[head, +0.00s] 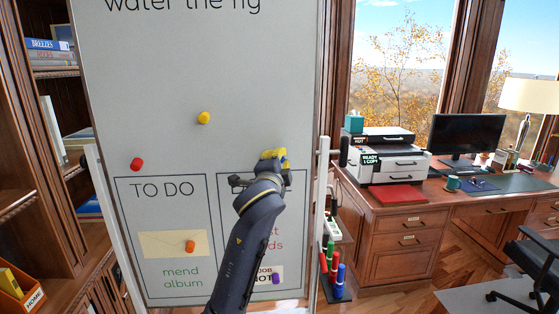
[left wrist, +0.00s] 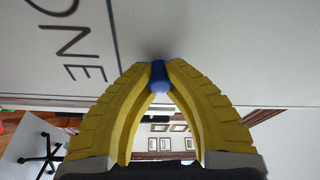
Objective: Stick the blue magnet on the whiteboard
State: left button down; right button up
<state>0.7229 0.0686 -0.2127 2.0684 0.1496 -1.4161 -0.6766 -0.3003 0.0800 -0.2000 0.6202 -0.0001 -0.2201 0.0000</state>
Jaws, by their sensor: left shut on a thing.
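The whiteboard (head: 150,90) stands upright at the left of the head view, and its pale surface (left wrist: 220,40) fills the top of the left wrist view. My left gripper (head: 273,155) is in front of it, at the top of the lower right box. In the left wrist view, its yellow fingertips (left wrist: 159,72) are shut on the blue magnet (left wrist: 159,84), a small cylinder. A dark shadow lies on the board by the magnet; I cannot tell whether it touches. The magnet is hidden in the head view. My right gripper is not in view.
The board carries a yellow magnet (head: 203,118), a red magnet (head: 136,164), an orange magnet (head: 190,246) on an envelope, and a purple magnet (head: 276,279). Coloured markers (head: 330,262) stand right of the board. A desk (head: 400,222) with a printer (head: 385,155) is further right.

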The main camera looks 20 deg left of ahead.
pick_arm(q)
jog(key=c, duration=1.3)
grip_release()
jog(key=shift+c, duration=0.2)
